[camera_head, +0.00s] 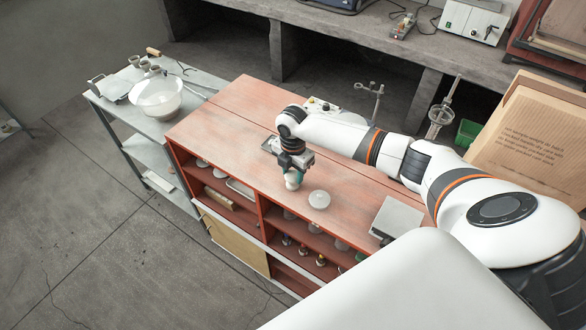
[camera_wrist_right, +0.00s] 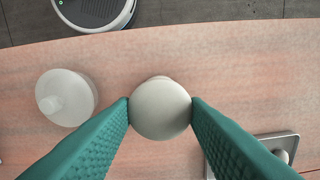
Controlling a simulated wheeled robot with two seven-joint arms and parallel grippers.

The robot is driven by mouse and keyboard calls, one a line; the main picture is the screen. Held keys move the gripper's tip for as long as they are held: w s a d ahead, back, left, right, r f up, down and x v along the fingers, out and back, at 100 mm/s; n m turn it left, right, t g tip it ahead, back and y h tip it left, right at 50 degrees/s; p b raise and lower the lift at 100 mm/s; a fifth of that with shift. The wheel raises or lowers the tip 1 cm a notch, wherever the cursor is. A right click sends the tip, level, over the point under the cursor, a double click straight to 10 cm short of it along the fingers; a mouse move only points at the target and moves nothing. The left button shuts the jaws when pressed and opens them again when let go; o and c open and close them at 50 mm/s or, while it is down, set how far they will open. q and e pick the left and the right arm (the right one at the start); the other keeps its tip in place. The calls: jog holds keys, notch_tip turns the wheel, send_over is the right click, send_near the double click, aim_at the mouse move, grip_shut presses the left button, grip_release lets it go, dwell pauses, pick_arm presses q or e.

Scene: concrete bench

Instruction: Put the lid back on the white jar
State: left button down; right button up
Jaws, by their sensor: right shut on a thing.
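My right gripper (camera_head: 296,172) is over the red bench top. In the right wrist view its teal fingers are shut on a smooth, round, off-white piece (camera_wrist_right: 160,108), which looks like the lid. In the head view a small white body (camera_head: 293,183) shows at the fingertips. A thin pale edge shows past the lid in the wrist view. Whether it is the white jar below, and whether the two touch, I cannot tell. A pale dome-like thing (camera_head: 319,199) stands apart beside the gripper; it also shows in the wrist view (camera_wrist_right: 66,97). My left gripper is not in view.
A small metal tray (camera_wrist_right: 292,137) with a round item lies on the bench, on the gripper's other side. A grey flat-topped device (camera_head: 397,216) stands on the right end. Shelves below hold several items. The bench's left end (camera_head: 215,118) is clear.

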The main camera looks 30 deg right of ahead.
jog(key=o, duration=1)
jog(key=shift+o, duration=0.4)
jog(key=o, duration=0.4)
jog(key=shift+r+p, duration=2.4)
jog(key=shift+r, duration=0.05)
jog(key=shift+r+p, duration=0.45)
jog(key=shift+r, duration=0.6)
